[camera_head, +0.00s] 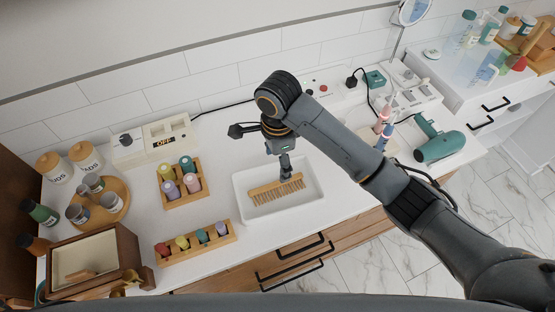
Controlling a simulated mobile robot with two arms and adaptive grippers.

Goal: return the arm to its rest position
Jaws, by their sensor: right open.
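My right arm reaches in from the lower right, bends at the top centre and points down over the counter. My right gripper (287,176) is open, just above or at a wooden brush (275,192); I cannot tell whether it touches it. The finger gap is small and partly hidden in this view. My left gripper is not in view.
Two wooden racks of coloured bottles (181,184) (197,243) stand left of the tray. A wooden box (95,258) and round tray of jars are farther left. A teal hair dryer (440,146) and upright toothbrush-like items stand right, near my forearm. Drawers run along the front.

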